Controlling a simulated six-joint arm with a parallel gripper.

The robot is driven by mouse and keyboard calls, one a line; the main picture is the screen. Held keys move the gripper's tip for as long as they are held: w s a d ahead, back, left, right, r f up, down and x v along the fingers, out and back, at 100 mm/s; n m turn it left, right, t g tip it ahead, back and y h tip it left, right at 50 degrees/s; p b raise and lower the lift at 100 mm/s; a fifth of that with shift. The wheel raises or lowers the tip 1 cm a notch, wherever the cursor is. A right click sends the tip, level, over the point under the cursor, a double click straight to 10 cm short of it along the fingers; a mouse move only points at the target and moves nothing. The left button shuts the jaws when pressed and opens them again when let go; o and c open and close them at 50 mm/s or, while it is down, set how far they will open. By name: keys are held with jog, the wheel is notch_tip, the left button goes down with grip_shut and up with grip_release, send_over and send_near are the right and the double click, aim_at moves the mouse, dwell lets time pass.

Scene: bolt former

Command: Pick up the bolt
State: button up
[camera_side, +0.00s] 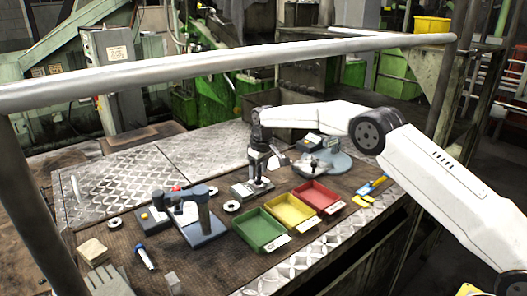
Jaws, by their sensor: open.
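No bolt can be made out for certain at this size. A thin pale rod (76,188) stands upright on the diamond-plate surface at the left, and I cannot tell whether it is a bolt. My gripper (258,158) is at the end of my white arm, pointing down over the middle of the bench, and is open. It is directly above or in front of a small dark stand with a metal base (251,190). The fingertips blend into this stand, so I cannot tell whether they touch it. No held object shows.
Green (260,229), yellow (290,210) and red (317,196) trays lie right of the stand. A blue-grey gauge (205,220), a ring (232,206) and a blue-white marker (145,258) lie left and in front. A railing (230,62) crosses the foreground. The left plate is mostly clear.

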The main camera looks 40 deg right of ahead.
jog(key=shift+f, duration=0.6)
grip_shut()
